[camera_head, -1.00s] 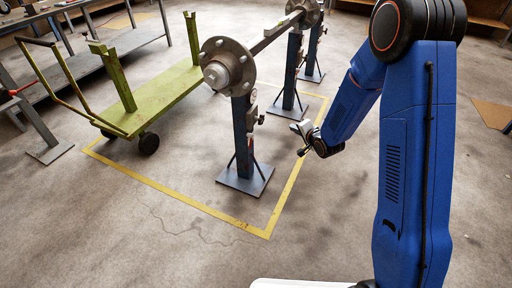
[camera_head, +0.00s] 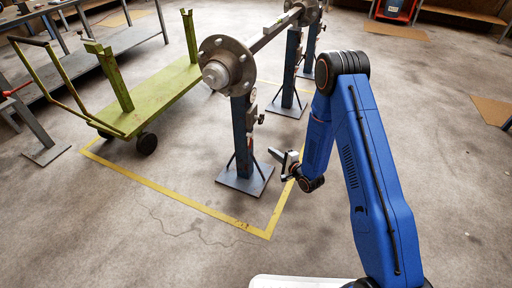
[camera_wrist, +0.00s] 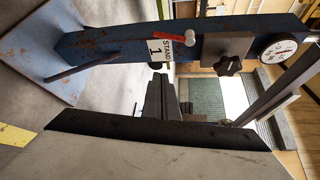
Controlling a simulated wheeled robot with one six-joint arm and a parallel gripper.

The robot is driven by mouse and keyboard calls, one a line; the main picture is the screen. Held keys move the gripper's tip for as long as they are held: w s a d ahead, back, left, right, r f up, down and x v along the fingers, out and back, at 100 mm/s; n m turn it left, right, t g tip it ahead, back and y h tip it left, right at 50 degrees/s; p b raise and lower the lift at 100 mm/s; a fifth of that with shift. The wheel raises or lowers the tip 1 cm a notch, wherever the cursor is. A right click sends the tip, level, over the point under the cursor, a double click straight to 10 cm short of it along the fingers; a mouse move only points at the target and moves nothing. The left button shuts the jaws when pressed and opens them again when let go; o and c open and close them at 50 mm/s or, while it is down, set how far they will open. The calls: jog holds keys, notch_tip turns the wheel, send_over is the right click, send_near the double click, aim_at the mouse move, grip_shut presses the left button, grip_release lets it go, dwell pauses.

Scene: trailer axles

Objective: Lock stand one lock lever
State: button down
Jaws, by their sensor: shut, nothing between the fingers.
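Stand one (camera_head: 242,130) is a blue post on a square foot plate, holding the near end of the axle in the head view. In the wrist view the post (camera_wrist: 110,46) lies sideways, with a "STAND 1" label (camera_wrist: 158,50). Its lock lever (camera_wrist: 181,37), a small handle with a red part, sits beside the label. My gripper (camera_head: 277,155) is shut and empty, right of the post and apart from it, at about its lower half. In the wrist view my gripper (camera_wrist: 161,80) points at the post just below the label. The lever is too small to make out in the head view.
A black star knob (camera_wrist: 228,65) and a round dial (camera_wrist: 279,49) sit further up the post. The axle hub (camera_head: 228,66) tops the stand. A green cart (camera_head: 150,98) stands to the left. Yellow floor lines (camera_head: 190,205) surround the stand; the floor in front is clear.

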jog(key=shift+s+a+f, duration=0.15)
jog(key=shift+f, duration=0.2)
jog(key=w+a, duration=0.4)
jog(key=a, duration=0.4)
jog(key=shift+w+a+f, duration=0.15)
jog(key=shift+a, duration=0.05)
dwell(0.6)
